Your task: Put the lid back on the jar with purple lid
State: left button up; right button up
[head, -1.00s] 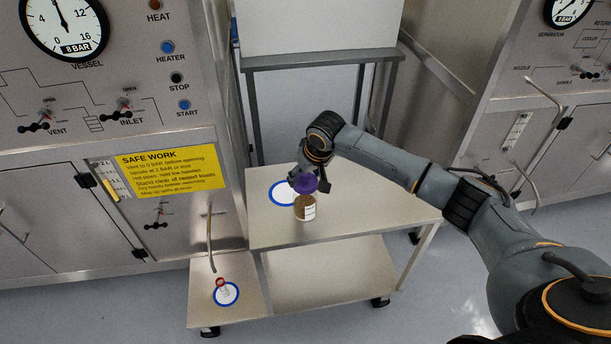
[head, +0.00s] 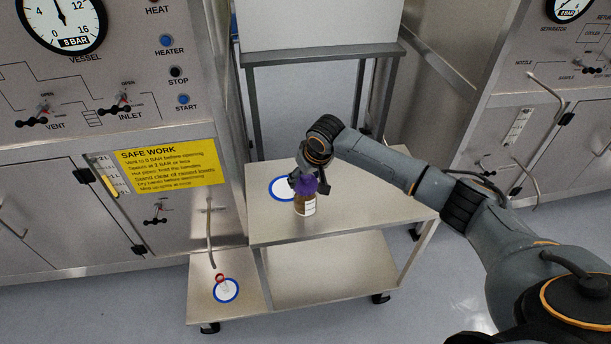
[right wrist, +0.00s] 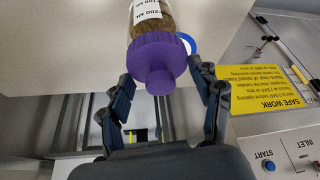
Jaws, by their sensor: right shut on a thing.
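The purple lid (head: 307,186) has a round knob and sits at the mouth of a clear jar (head: 304,205) with brown contents and a white label. The jar stands upright on the cart's top. My right gripper (head: 306,181) is shut on the purple lid from above. In the right wrist view the lid (right wrist: 160,62) lies between the fingers, in line with the jar (right wrist: 152,22). I cannot tell whether the lid is fully seated. My left gripper is not in view.
The steel cart (head: 375,215) has free room right of the jar. A blue-ringed white disc (head: 281,189) lies behind the jar. Another ringed disc (head: 226,291) with a small red-topped item lies on the lower left shelf. A control cabinet (head: 90,200) stands left.

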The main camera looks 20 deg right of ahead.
jog(key=shift+r+p, duration=0.1)
jog(key=shift+p, duration=0.75)
dwell(0.6)
jog(key=shift+f+p, duration=0.25)
jog(key=shift+p, duration=0.1)
dwell(0.9)
jog(key=shift+p, duration=0.4)
dwell(0.3)
dwell(0.4)
jog(key=o, duration=0.9)
jog(key=shift+o, duration=1.1)
jog(key=shift+r, duration=0.1)
